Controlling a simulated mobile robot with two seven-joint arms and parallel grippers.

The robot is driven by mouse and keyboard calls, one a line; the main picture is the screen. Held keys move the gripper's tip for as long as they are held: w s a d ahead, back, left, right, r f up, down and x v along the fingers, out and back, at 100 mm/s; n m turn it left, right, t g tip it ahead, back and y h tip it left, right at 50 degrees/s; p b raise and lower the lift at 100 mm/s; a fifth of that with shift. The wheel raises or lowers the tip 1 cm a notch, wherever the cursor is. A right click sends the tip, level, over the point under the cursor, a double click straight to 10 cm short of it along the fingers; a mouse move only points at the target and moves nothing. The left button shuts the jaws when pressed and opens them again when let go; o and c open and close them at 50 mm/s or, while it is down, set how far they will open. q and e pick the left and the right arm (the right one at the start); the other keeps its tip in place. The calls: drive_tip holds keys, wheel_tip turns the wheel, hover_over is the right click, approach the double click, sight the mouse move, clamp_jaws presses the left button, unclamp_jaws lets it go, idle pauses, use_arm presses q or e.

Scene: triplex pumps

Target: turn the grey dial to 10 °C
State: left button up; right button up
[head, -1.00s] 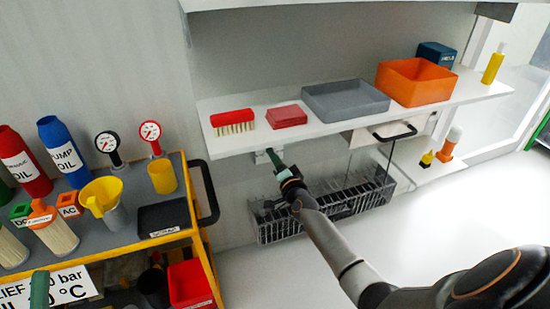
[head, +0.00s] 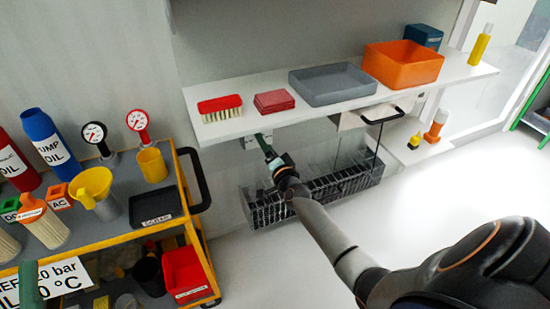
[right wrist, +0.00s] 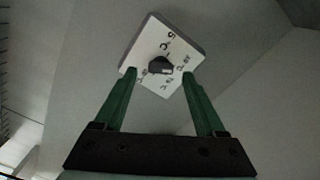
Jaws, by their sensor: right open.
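The grey dial (right wrist: 160,66) is a small dark knob on a white square plate (right wrist: 150,42), with temperature labels around it, seen turned and mostly too small to read. A pale mark on the knob points to the lower right in the right wrist view. My right gripper (right wrist: 160,80) is open, its green fingers on either side of the knob; I cannot tell if they touch it. In the head view the plate (head: 249,143) is under the shelf, with my right gripper (head: 265,146) in front of it. A green finger of my left gripper (head: 28,286) shows at the lower left.
A white shelf (head: 300,118) above the dial holds a red brush (head: 220,107), a red box, a grey tray and an orange bin (head: 402,65). A wire basket (head: 330,188) hangs below. A yellow cart (head: 195,235) with bottles and gauges stands at the left.

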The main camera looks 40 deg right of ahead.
drive_tip(key=p+v, duration=0.3)
drive_tip(key=v, duration=0.8)
